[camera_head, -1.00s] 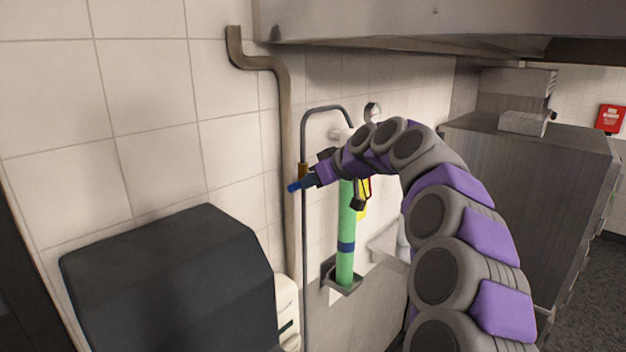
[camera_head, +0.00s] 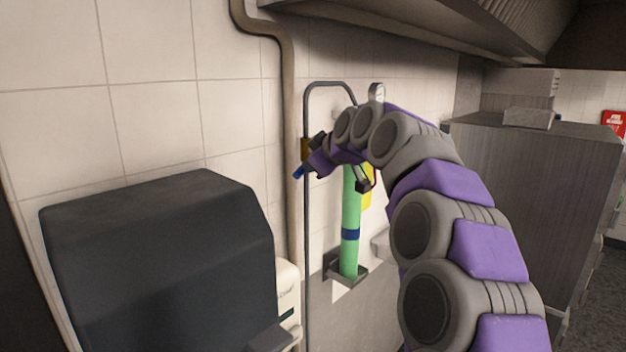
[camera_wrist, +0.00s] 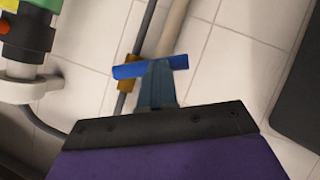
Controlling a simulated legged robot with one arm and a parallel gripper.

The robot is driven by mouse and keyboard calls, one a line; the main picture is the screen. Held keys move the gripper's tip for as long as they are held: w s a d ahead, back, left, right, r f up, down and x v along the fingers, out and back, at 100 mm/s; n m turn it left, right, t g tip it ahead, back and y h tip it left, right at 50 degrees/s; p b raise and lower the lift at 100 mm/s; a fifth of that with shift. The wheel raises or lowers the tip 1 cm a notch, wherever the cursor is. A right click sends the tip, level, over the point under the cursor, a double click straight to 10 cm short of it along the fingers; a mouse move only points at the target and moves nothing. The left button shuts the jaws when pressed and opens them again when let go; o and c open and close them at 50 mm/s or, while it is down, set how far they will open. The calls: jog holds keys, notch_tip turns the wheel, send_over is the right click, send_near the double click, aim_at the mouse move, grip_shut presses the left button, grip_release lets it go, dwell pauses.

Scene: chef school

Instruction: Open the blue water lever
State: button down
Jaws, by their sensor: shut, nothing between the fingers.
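The blue water lever (camera_head: 299,172) is a short flat bar by a brass valve (camera_head: 305,148) on a thin grey pipe. In the wrist view the lever (camera_wrist: 150,66) lies across the tips of my gripper (camera_wrist: 156,70), with the brass valve (camera_wrist: 129,86) just left of them. My gripper (camera_head: 308,168) is shut with nothing between its fingers. Its tips overlap the lever in the picture; I cannot tell whether they touch it. My wrist hides part of the valve area in the head view.
A large black box (camera_head: 155,260) fills the lower left, beside a white dispenser (camera_head: 288,300). A green cylinder (camera_head: 350,220) stands in a wall holder right of the pipe. A brown pipe (camera_head: 289,110) runs down the wall. A grey metal cabinet (camera_head: 540,180) stands at right.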

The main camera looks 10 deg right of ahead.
jog(key=f+n+t+h+b, duration=0.1)
jog(key=n+b, duration=0.1)
jog(key=b, duration=0.1)
jog(key=w+d+f+n+t+h+b, duration=0.1)
jog(key=n+t+b, duration=0.1)
jog(key=b, duration=0.1)
jog(key=d+f+n+t+h+b, duration=0.1)
jog(key=f+n+b, duration=0.1)
jog(key=shift+w+f+t+b, duration=0.1)
jog(key=shift+w+t+b, duration=0.1)
jog(key=shift+t+b, duration=0.2)
jog(key=shift+a, duration=0.1)
